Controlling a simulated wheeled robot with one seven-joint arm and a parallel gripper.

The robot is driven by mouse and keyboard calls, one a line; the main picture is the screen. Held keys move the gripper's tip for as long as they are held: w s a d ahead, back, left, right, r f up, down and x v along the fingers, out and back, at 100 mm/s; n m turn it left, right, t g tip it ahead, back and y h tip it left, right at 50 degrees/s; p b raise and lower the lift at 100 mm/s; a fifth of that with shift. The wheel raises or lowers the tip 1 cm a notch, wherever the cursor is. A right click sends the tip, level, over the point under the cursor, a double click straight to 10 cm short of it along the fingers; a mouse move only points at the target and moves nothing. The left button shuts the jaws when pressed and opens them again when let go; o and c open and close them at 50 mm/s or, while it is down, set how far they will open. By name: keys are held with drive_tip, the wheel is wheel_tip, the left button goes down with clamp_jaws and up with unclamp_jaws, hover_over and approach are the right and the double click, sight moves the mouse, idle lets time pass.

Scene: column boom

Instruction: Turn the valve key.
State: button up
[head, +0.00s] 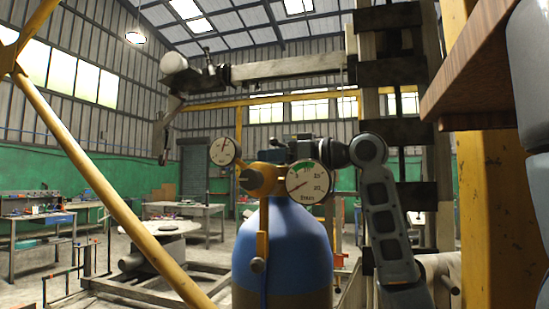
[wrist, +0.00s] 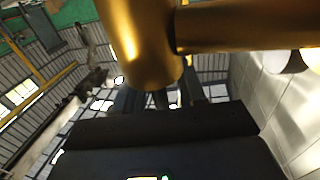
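A blue gas cylinder (head: 283,245) stands upright in the middle of the head view. A brass valve body (head: 261,179) sits on its top, with one round gauge (head: 224,150) on the left and a larger one (head: 308,183) on the right. I cannot clearly make out a separate valve key. My gripper (head: 279,147) reaches in from the right, just above the valve and partly behind the larger gauge. In the wrist view, brass parts (wrist: 145,45) fill the top, very close to the dark gripper body (wrist: 165,125). Its fingertips, and any contact, cannot be made out.
A yellow diagonal brace (head: 115,195) crosses the left foreground. A grey horizontal boom (head: 280,69) runs above the cylinder. A brown wooden shelf (head: 485,65) and yellow post (head: 483,210) stand close at right. Workbenches (head: 185,212) stand farther back.

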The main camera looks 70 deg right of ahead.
drive_tip(key=s+a+b, duration=0.1)
drive_tip(key=s, duration=0.6)
drive_tip(key=shift+s+b, duration=0.35)
drive_tip(key=shift+s, duration=0.1)
idle(0.4)
